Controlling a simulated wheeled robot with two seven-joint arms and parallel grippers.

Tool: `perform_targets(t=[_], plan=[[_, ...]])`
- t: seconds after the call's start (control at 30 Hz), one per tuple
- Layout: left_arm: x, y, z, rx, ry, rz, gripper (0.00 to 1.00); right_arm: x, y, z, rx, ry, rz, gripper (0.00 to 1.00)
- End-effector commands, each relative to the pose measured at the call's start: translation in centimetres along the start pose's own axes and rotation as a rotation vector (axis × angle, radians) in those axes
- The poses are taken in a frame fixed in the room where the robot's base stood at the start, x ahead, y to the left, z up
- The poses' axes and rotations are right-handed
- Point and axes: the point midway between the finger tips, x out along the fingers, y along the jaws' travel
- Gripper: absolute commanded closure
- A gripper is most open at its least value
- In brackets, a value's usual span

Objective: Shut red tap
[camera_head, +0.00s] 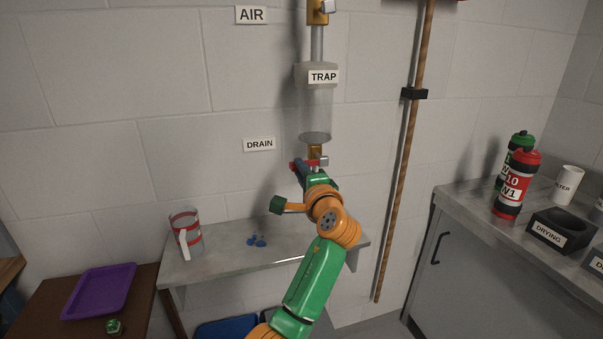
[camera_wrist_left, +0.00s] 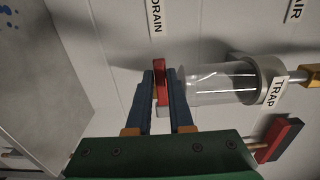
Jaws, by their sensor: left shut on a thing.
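The red tap (camera_head: 312,162) is on the brass fitting (camera_head: 318,152) under the clear trap cylinder (camera_head: 316,115), by the DRAIN label (camera_head: 259,144). Its red handle lies crosswise, roughly level, below the trap. My left gripper (camera_head: 297,169) reaches up to it from below. In the left wrist view the blue fingers (camera_wrist_left: 163,100) stand on either side of the red handle (camera_wrist_left: 161,78) and are shut on it. My left wrist hides part of the fitting. My right gripper is not in view.
A metal shelf (camera_head: 215,268) below holds a red-banded jug (camera_head: 186,232) and blue spots (camera_head: 257,240). A purple tray (camera_head: 99,291) lies at left. A wooden pole (camera_head: 405,150) stands right of the trap. A counter at right holds bottles (camera_head: 517,185) and a DRYING block (camera_head: 559,231).

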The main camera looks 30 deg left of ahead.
Motion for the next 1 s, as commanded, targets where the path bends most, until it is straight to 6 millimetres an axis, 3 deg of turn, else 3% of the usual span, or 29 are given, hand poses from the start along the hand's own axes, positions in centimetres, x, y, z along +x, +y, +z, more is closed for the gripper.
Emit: perform_targets(t=[0.53,0.57,0.63,0.67,1.0], plan=[[0.00,0.19,-0.02,-0.026,0.000,0.001,1.00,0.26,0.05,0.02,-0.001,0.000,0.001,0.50],[0.00,0.19,-0.02,-0.026,0.000,0.002,0.78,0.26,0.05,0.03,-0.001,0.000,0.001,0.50],[0.00,0.20,-0.01,-0.025,0.000,0.002,0.59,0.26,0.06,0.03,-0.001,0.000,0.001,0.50],[0.00,0.20,-0.01,-0.025,0.000,0.002,0.55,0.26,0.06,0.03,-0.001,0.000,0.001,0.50],[-0.72,0.36,-0.07,-0.026,0.001,0.000,0.55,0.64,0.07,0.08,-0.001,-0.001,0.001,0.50]])
